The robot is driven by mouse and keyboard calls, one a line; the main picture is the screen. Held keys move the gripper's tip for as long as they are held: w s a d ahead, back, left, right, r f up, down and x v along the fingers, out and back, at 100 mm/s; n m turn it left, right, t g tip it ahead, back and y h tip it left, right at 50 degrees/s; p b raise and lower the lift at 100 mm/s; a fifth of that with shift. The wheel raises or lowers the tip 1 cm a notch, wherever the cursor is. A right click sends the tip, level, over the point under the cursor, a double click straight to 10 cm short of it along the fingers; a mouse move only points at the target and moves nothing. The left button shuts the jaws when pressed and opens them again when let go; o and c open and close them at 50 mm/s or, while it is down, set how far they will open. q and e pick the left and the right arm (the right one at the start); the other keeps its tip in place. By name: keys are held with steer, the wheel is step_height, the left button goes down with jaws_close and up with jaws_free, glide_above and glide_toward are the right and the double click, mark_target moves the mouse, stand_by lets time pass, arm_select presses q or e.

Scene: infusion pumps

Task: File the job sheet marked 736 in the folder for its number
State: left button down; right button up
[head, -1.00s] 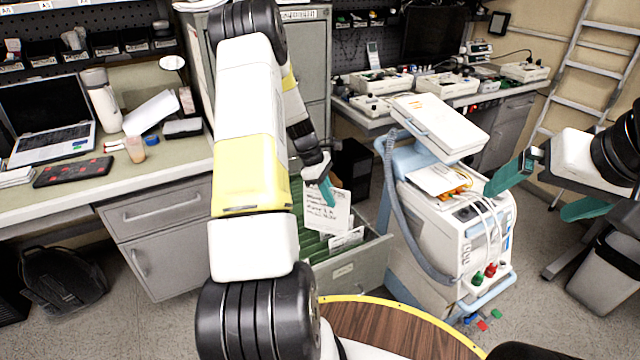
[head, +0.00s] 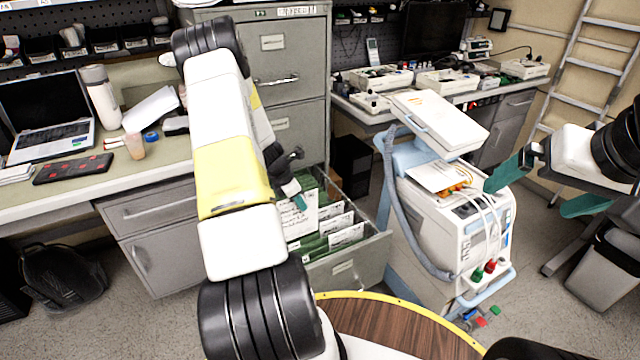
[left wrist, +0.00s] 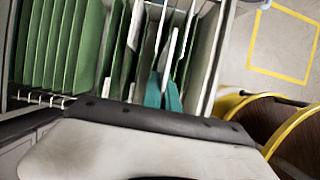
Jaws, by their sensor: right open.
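The job sheet (head: 302,222) is a white page with black print. It stands upright, low among the green folders (head: 312,246) in the open file drawer (head: 350,270); its number is too small to read. My left gripper (head: 299,197) is at its top edge, with teal fingertips closed on the paper. In the left wrist view the fingertips (left wrist: 164,92) reach down between folders, with the thin white sheet edge (left wrist: 169,48) between them. Which folder the sheet is in cannot be told. My right gripper (head: 540,190) is open and empty at the right, far from the drawer.
Other white sheets (head: 346,236) stand in the drawer's front folders. The grey filing cabinet (head: 285,90) rises behind. A pump trolley (head: 445,225) stands right of the drawer, and a desk (head: 150,165) lies to the left. A round wooden top (head: 390,330) is in front.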

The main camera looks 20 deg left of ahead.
mark_target(294, 221)
arm_select(q)
steer(key=shift+f, duration=6.95)
steer(key=c, duration=1.6)
jaws_free()
steer(key=shift+o, duration=0.2)
steer(key=shift+r, duration=0.15)
steer(key=v, duration=0.7)
steer(key=shift+s+a+r, duration=0.1)
steer(key=shift+r, duration=0.15)
